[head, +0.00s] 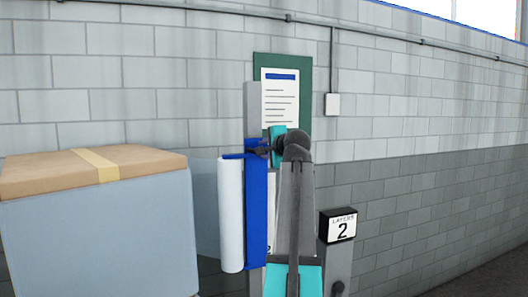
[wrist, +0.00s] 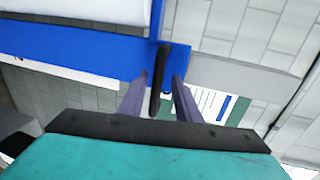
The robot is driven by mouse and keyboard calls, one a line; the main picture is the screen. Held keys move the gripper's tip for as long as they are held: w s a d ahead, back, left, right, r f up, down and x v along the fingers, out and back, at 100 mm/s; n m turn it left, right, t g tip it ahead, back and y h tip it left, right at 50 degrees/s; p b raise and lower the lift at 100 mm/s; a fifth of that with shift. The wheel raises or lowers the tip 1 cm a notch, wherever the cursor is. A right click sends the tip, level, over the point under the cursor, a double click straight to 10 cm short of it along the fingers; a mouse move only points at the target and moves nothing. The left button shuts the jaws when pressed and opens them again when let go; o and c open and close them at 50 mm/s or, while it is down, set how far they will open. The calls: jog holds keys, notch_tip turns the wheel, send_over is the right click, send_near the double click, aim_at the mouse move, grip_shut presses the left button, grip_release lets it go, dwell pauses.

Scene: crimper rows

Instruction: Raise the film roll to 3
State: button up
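The film roll (head: 231,215) is a tall white cylinder standing upright on a blue carriage (head: 256,205) against a grey mast (head: 252,100). In the wrist view the roll (wrist: 75,9) is at the top left, beside the blue carriage (wrist: 75,48). A black handle (wrist: 158,80) sticks out from the carriage. My gripper (wrist: 157,85) is around the handle, one finger on each side, with visible gaps between fingers and handle. In the head view my gripper (head: 264,149) is at the carriage's top, and my arm hides part of the mast and its scale.
A wrapped load with a cardboard box (head: 90,172) on top is at the left. A green board with a paper notice (head: 281,97) hangs on the brick wall behind.

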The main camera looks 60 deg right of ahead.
jog(key=b+v, duration=0.4)
jog(key=v, duration=0.8)
jog(key=shift+s+a, duration=0.2)
jog(key=shift+s, duration=0.05)
dwell(0.4)
